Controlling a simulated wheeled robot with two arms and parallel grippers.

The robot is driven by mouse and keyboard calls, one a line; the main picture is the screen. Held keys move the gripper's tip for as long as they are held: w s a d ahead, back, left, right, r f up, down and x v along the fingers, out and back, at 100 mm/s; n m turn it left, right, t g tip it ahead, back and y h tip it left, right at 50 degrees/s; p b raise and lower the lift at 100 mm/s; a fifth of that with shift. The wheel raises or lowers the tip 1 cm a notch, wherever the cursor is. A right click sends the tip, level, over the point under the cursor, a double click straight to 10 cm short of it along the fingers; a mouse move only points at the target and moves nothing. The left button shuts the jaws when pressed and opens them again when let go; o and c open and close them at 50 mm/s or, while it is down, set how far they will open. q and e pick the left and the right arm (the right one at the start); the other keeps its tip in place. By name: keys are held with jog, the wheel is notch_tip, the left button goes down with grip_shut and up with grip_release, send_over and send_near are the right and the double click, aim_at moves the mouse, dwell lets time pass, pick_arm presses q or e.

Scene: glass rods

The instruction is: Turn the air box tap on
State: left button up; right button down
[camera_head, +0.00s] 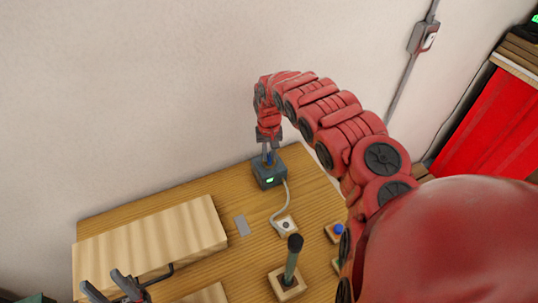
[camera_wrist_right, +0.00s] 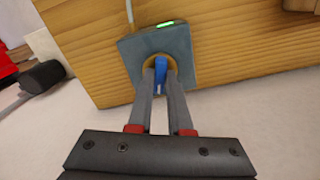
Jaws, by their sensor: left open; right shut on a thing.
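The air box (camera_head: 269,175) is a small grey-blue box with a lit green display, at the back edge of the wooden table near the wall. It also shows in the right wrist view (camera_wrist_right: 181,44). Its blue tap (camera_wrist_right: 160,68) stands on a round brass-coloured base on the box. My right gripper (camera_head: 267,152) reaches down over the box from above, its fingertips shut on the blue tap in the right wrist view (camera_wrist_right: 160,72). The fingers partly hide the tap. My left gripper (camera_head: 115,288) is open and empty at the lower left, partly cut off by the frame edge.
A light wooden block (camera_head: 150,240) lies on the table's left side. A grey hose (camera_head: 287,200) runs from the box to a small white fitting (camera_head: 286,225). A blue knob (camera_head: 339,229) is to the right.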

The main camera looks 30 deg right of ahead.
jog(key=n, duration=0.3)
jog(key=shift+n, duration=0.6)
jog(key=c, duration=0.8)
grip_release()
jog(key=shift+c, duration=0.2)
